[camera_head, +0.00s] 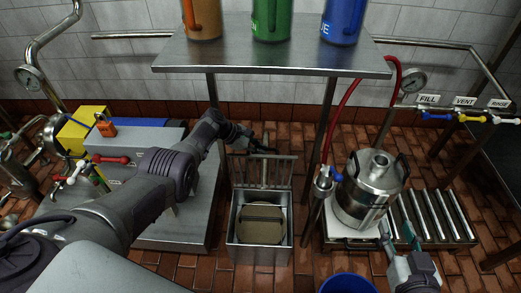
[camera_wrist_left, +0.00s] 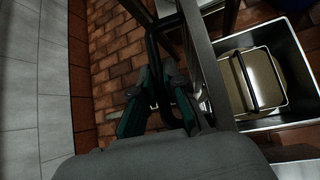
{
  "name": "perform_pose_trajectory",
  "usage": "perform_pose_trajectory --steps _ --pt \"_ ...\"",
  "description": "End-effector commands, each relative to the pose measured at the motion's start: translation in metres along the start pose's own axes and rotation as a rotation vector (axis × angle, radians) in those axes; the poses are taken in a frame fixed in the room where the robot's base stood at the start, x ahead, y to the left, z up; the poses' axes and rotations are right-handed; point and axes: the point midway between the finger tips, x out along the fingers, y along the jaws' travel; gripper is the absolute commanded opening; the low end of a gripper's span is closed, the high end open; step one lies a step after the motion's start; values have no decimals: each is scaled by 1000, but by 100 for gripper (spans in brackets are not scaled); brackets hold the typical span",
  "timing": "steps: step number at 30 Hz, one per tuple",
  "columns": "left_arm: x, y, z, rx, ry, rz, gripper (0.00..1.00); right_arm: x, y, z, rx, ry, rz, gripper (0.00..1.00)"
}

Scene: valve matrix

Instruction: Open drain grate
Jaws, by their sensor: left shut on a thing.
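The drain grate (camera_head: 282,172) is a barred metal frame standing tilted up at the back edge of the open steel drain box (camera_head: 233,228). In the left wrist view the grate (camera_wrist_left: 203,70) runs beside my fingers, and the open box (camera_wrist_left: 303,70) lies to its right. My left gripper (camera_head: 262,147) is at the grate's top edge. In the left wrist view it (camera_wrist_left: 157,100) is shut on a dark part of the grate; the exact contact is dim. My right gripper (camera_head: 398,238) is open and empty in front of the steel canister.
A tan lidded bucket (camera_head: 262,231) with a dark handle sits inside the box. A steel canister (camera_head: 370,185) and a roller rack (camera_head: 437,218) stand to the right. A shelf (camera_head: 270,60) is above, and a blue bucket (camera_head: 348,284) is in front.

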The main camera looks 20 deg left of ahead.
Motion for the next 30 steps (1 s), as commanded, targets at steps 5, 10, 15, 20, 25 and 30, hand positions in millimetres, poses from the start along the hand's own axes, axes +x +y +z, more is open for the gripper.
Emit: perform_pose_trajectory --steps 5,10,15,20,25,30 --pt "-1 1 0 0 1 3 0 0 0 -1 0 3 0 40" --pt "-1 2 0 1 1 3 13 0 0 0 0 2 0 40" --pt "-1 1 0 1 1 2 23 0 0 0 0 2 0 40" --pt "-1 1 0 1 1 1 23 0 0 0 0 0 0 40" --pt "-4 2 4 4 -1 2 23 0 0 0 0 -1 0 40" --pt "-14 6 13 5 0 3 23 0 0 0 0 0 0 40"
